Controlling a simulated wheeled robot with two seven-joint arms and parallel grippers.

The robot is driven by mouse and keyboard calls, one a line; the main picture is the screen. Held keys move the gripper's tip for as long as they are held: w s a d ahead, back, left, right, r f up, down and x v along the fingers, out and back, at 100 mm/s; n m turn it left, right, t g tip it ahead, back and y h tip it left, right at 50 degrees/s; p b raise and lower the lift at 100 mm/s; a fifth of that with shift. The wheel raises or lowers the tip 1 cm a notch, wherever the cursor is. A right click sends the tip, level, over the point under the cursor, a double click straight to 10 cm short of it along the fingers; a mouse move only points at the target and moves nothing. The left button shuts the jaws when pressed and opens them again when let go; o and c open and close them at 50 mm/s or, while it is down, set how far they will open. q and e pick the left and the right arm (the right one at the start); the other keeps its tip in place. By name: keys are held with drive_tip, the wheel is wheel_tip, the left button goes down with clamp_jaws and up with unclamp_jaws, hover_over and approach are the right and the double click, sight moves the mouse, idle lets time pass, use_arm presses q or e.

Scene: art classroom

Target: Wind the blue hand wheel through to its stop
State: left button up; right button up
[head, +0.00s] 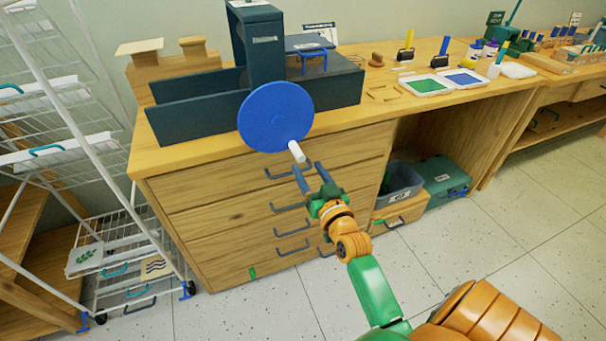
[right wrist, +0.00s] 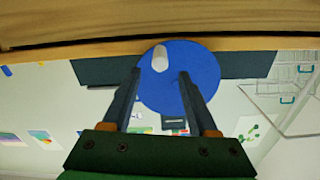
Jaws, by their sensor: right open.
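The blue hand wheel (head: 268,112) is a flat disc on the front of a dark machine (head: 262,50) on the wooden bench. Its white handle (head: 297,152) sticks out near the lower right of the rim. My right gripper (head: 308,168) is open just below and in front of the handle, with its two fingers pointing at it. In the right wrist view the wheel (right wrist: 192,88) fills the middle, and the handle (right wrist: 160,60) lies beyond the fingertips, between their lines. Nothing is between the fingers. My left gripper is not in view.
The bench front (head: 230,215) has drawers with dark handles below the wheel. A white wire rack (head: 110,190) stands at the left. Printing trays (head: 428,86) and rollers lie on the bench to the right. A grey bin (head: 402,180) and green case (head: 446,180) sit under the bench.

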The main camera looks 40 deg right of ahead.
sight(301, 161)
drive_tip(key=x, duration=0.7)
drive_tip(key=shift+w+f+b, duration=0.2)
drive_tip(key=shift+f+b, duration=0.05)
drive_tip(key=shift+b, duration=0.15)
clamp_jaws()
drive_tip(key=shift+f, duration=0.15)
idle(0.7)
